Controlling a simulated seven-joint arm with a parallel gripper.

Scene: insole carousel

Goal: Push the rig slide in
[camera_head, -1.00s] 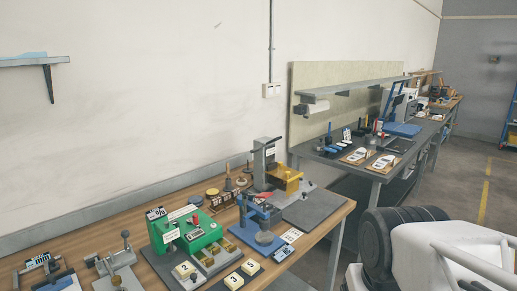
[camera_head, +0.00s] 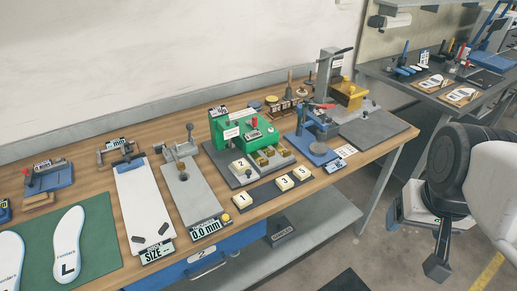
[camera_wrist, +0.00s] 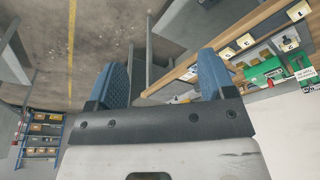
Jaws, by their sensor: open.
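I cannot tell for sure which part is the rig slide. A green rig (camera_head: 235,130) with a small display stands on a dark base on the wooden bench, with brass-coloured blocks on grey strips at its front. Left of it is a grey fixture (camera_head: 186,175) with a long plate, a knob on top and a 0.0 mm display. A tall grey press (camera_head: 332,75) with a yellow block stands further right. My gripper (camera_wrist: 163,82) shows two blue fingers spread wide with nothing between them, apart from the bench. The green rig also shows at the right of the wrist view (camera_wrist: 264,70).
Numbered cream blocks (camera_head: 283,182) lie along the bench's front. A blue clamp stand (camera_head: 318,148) is right of the green rig. A grey second bench (camera_head: 440,100) stands behind right. Floor is open in front.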

